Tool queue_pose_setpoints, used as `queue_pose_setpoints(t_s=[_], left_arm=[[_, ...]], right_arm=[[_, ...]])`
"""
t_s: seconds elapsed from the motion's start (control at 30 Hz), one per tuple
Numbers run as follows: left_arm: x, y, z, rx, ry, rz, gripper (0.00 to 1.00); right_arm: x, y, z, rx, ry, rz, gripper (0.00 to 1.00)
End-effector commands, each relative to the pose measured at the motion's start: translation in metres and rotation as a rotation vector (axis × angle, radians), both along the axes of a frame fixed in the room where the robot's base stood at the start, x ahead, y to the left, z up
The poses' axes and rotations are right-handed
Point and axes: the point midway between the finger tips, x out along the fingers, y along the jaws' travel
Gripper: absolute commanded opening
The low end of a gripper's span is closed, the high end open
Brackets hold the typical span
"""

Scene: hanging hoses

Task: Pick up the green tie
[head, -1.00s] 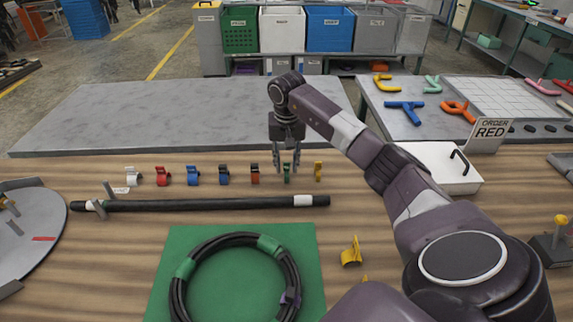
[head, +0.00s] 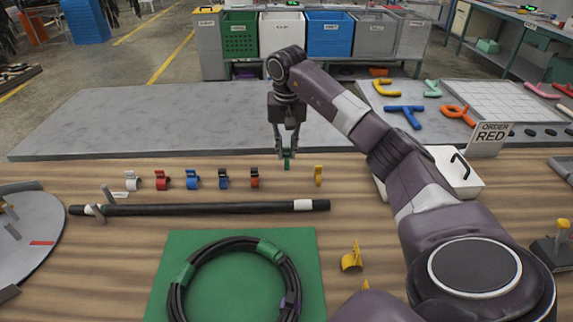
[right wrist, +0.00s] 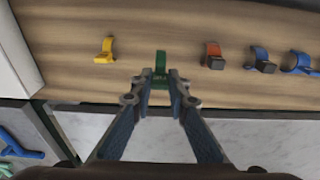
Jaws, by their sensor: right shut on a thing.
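The green tie (head: 287,161) is between the fingertips of my right gripper (head: 287,154), which is shut on it. The tie is held a little above the wooden table (head: 400,265). In the right wrist view the green tie (right wrist: 160,66) sticks out beyond the fingertips (right wrist: 157,80). My left gripper is not in view.
A row of ties, including an orange one (head: 254,177) and a yellow one (head: 318,175), stands on either side of the green tie's place. A black hose (head: 200,209) lies in front. A coiled hose (head: 183,270) lies on a green mat (head: 235,290). A grey slab (head: 130,115) lies behind.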

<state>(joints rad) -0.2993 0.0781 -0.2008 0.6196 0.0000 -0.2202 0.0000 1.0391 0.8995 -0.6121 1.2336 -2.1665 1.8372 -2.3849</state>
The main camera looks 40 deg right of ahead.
Motion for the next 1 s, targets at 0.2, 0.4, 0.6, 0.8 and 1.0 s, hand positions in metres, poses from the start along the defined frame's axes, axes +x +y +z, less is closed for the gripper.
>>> queue_pose_setpoints(t_s=[0.2, 0.4, 0.6, 0.8, 1.0], left_arm=[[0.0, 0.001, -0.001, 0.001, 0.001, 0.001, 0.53], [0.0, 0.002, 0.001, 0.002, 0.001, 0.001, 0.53], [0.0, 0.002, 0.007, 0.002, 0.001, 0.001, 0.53], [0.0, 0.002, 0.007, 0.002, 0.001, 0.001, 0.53], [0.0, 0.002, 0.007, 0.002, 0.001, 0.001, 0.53]], right_arm=[[0.001, 0.0, 0.065, 0.001, -0.006, -0.001, 0.06], [0.001, 0.0, 0.107, 0.0, -0.003, 0.0, 0.06], [0.0, 0.0, 0.128, 0.0, -0.001, 0.0, 0.06], [0.0, 0.0, 0.133, 0.001, 0.001, 0.0, 0.06], [0.0, 0.0, 0.133, 0.001, 0.001, 0.0, 0.06]])
